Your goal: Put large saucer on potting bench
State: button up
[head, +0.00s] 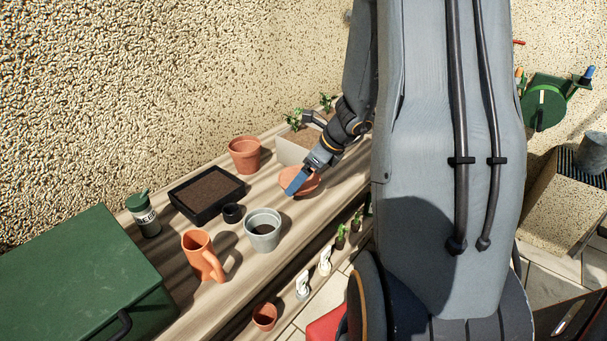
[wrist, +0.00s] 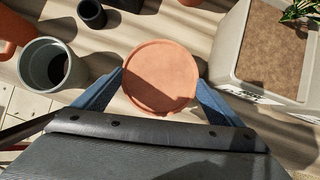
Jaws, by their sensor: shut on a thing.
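The large saucer is a round terracotta dish (head: 308,183) at the right part of the wooden potting bench (head: 262,187) in the head view. In the wrist view the saucer (wrist: 160,76) lies between my two blue fingers, which touch its left and right sides. My gripper (head: 297,183) is shut on the saucer, low over the bench. I cannot tell whether the saucer's underside touches the bench top. My fingers hide part of its rim.
A grey pot (head: 263,232) stands left of the saucer, and a pale planter box (head: 290,150) close behind it. A terracotta pot (head: 244,155), black soil tray (head: 208,195), small black pot (head: 232,213), orange jug (head: 202,257) and green box (head: 85,275) stand further left.

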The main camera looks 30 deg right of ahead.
aim_at(313, 184)
jog(key=shift+f+b, duration=2.75)
jog(key=shift+f, duration=0.25)
jog(key=shift+f+b, duration=0.25)
jog(key=shift+b, duration=0.05)
jog(key=o, duration=0.9)
jog(key=shift+p+v, duration=0.45)
jog(key=shift+v, duration=3.5)
